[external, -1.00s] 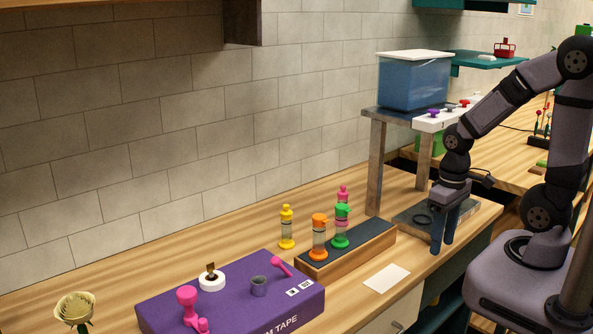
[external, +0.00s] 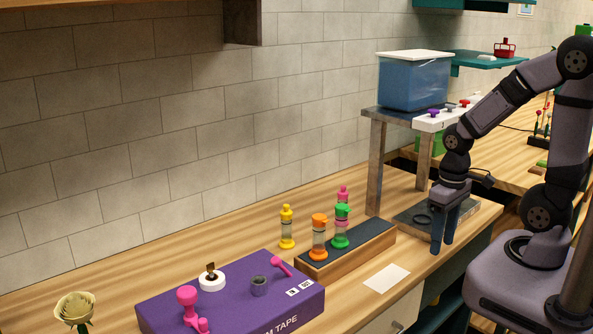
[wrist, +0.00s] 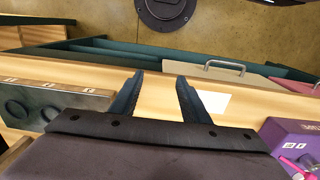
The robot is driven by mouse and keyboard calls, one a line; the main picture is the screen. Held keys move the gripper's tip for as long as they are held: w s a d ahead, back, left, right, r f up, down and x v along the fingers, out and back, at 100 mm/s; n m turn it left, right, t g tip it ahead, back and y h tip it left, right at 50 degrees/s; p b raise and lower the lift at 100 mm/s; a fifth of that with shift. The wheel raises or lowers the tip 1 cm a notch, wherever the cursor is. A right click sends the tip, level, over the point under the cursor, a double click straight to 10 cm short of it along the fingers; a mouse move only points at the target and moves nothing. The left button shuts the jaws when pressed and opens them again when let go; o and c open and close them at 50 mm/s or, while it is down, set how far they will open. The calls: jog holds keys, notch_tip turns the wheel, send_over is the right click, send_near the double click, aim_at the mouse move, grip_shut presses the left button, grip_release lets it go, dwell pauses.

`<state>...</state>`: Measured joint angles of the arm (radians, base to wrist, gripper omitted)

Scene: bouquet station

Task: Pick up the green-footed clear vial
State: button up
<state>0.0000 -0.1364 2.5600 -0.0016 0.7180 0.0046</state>
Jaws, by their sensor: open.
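The green-footed clear vial (external: 341,227) has a green cap and a green base. It stands upright on the dark top of a wooden block (external: 338,262). An orange-footed vial (external: 319,239) stands nearer on the same block. A pink-topped vial (external: 343,194) shows partly hidden behind the green one, and a yellow vial (external: 287,228) stands to the left. My gripper (external: 441,250) points down, open and empty, right of the block and apart from the vials. In the wrist view the gripper (wrist: 157,82) has nothing between its fingers, and no vial shows there.
A purple box (external: 235,300) carrying pink items, a tape roll and a grey cup lies at the left front. A raised metal stand (external: 374,165) holds a blue bin (external: 413,82) behind. A white card (external: 387,278) lies flat near the counter edge.

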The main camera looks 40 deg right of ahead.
aim_at(345, 216)
jog(key=shift+o, duration=0.4)
jog(key=w+a+r+t+b, duration=0.1)
jog(key=w+a+r+t, duration=0.1)
jog(key=w, duration=0.4)
jog(key=w+a+r+t+y+b, duration=0.1)
jog(key=w+a+r+t, duration=0.1)
jog(key=w, duration=0.4)
jog(key=w+a+r+t+y+b, duration=0.1)
jog(key=w+a+r+t, duration=0.1)
jog(key=w+a+t, duration=0.2)
jog(key=shift+w+a+r+m+t, duration=0.2)
jog(key=shift+w+a+m+t, duration=0.1)
jog(key=shift+w+a, duration=0.8)
jog(key=w+r+m+t+b, duration=0.1)
jog(key=w+r+t, duration=0.2)
jog(key=w+r, duration=0.2)
jog(key=s+a+f+b, duration=0.2)
jog(key=s+a+f+n+t+h+b, duration=0.1)
jog(key=s+a+b, duration=0.1)
jog(key=s, duration=0.1)
jog(key=s+a+f+t+h+b, duration=0.1)
jog(key=s+a+f+b, duration=0.1)
jog(key=shift+s+a+f+n, duration=0.25)
jog(key=shift+a+f+n, duration=0.05)
jog(key=shift+a, duration=0.05)
jog(key=shift+r, duration=0.1)
